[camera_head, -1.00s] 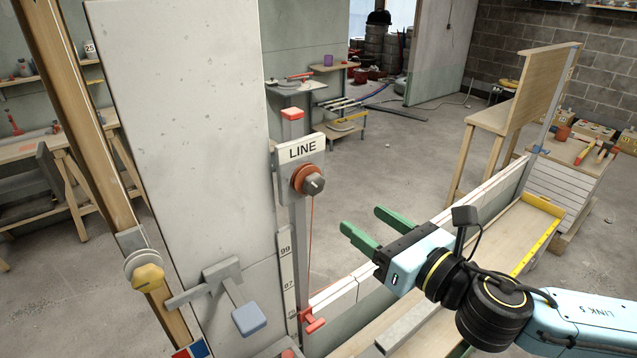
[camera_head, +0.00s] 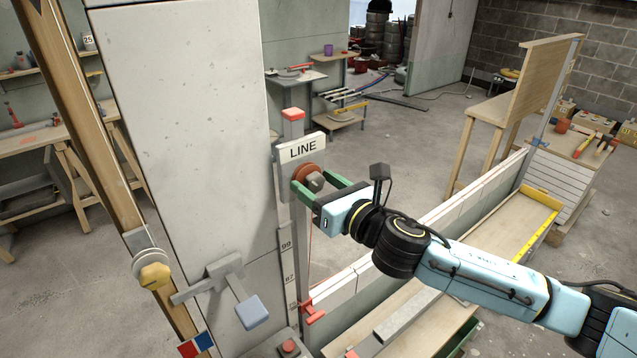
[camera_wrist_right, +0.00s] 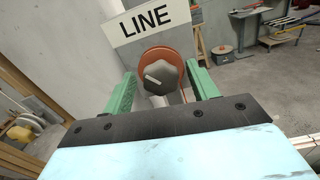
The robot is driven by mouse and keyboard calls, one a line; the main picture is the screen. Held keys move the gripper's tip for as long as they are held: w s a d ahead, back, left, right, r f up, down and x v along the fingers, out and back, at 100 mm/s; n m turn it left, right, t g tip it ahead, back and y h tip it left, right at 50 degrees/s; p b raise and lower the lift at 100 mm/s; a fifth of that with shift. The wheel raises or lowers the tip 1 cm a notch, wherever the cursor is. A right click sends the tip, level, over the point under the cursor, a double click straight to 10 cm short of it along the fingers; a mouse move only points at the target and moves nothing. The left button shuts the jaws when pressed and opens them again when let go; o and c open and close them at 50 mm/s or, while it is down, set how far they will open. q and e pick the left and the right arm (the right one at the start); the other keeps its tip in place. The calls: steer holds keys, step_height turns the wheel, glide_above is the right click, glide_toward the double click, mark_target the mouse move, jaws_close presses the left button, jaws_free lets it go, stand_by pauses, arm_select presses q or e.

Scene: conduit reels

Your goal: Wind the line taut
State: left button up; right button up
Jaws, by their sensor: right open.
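The line reel is an orange-red disc (camera_head: 305,172) with a grey faceted knob (camera_wrist_right: 161,77) at its centre, under the white LINE sign (camera_head: 303,148) on a grey post (camera_head: 298,222). My right gripper (camera_head: 318,188) is at the reel, its green fingers open. In the right wrist view the fingers stand on either side of the knob, with gaps visible. The knob bears a pale mark. A thin red line (camera_head: 310,238) hangs below the reel toward a red clamp (camera_head: 314,312) low on the post. My left gripper is not in view.
A tall grey panel (camera_head: 185,130) stands left of the post. A bracket with a blue-grey pad (camera_head: 252,311) and a yellow knob (camera_head: 154,276) are lower left. A low block wall (camera_head: 430,230) runs to the right. The floor behind the post is open.

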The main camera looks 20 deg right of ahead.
steer(key=shift+c, duration=0.5)
steer(key=c, duration=0.9)
